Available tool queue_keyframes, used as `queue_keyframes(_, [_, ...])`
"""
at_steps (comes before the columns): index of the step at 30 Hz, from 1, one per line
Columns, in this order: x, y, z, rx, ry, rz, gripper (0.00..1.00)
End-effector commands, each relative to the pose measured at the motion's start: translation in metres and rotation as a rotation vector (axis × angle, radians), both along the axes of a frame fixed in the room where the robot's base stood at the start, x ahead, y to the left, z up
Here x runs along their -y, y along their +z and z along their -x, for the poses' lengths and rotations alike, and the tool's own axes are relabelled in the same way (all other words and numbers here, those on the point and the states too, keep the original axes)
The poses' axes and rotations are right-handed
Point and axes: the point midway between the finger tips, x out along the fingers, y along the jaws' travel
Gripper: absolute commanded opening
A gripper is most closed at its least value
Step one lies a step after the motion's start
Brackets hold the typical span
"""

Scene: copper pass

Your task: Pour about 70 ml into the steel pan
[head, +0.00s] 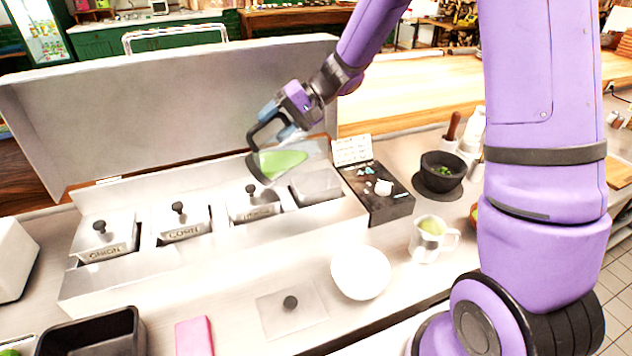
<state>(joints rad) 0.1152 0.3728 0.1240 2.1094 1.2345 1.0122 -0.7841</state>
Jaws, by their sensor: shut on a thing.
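My gripper (284,117) is shut on the dark handle of a clear jug (268,140). The jug is tilted and has green liquid in its lower part. It is held above the metal rail, near the open steel pan (318,187) at the rail's right end. The jug's lower right side overlaps the back of this pan in the picture. I see no clear stream of liquid, and the inside of the pan is too pale to tell its level.
Several lidded pans (181,222) stand left of the open one. A loose lid (291,303) lies in front, beside a white bowl (360,271). A small jug (431,238), a dark tray (378,192) and a mortar (441,172) stand right. A raised metal cover (120,110) is behind.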

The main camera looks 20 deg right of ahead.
Motion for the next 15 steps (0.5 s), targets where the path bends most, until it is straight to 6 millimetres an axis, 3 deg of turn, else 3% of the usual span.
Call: queue_keyframes(15, [0.0077,0.0002,0.0008,0.012,-0.001,-0.089,0.10])
